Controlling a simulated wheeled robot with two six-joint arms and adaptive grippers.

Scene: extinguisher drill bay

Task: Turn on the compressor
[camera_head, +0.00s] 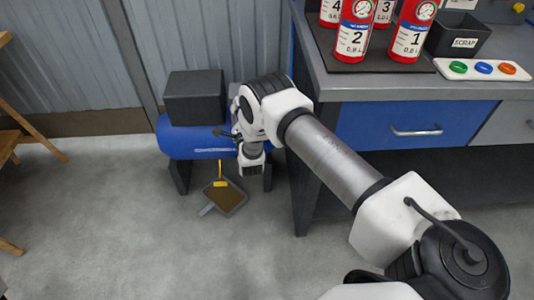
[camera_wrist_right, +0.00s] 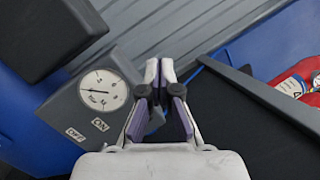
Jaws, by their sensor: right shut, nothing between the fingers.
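The compressor (camera_head: 185,143) stands on the floor by the corrugated wall, a blue tank with a dark grey box (camera_head: 195,95) on top. My right arm reaches over its right end and hides its control panel in the head view. The right wrist view shows the grey panel (camera_wrist_right: 75,108) with a round white gauge (camera_wrist_right: 103,90), an ON label (camera_wrist_right: 100,124) and an OFF label (camera_wrist_right: 75,135). My right gripper (camera_wrist_right: 160,68) is shut and empty, beside the panel. A dark grey part (camera_wrist_right: 155,120) shows behind its fingers; I cannot tell the switch's position. My left gripper is out of view.
A workbench (camera_head: 400,88) with a blue drawer stands close to the right, bearing red extinguishers (camera_head: 354,30), a scrap bin (camera_head: 458,38) and a button strip (camera_head: 483,69). A dustpan (camera_head: 228,197) lies before the compressor.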

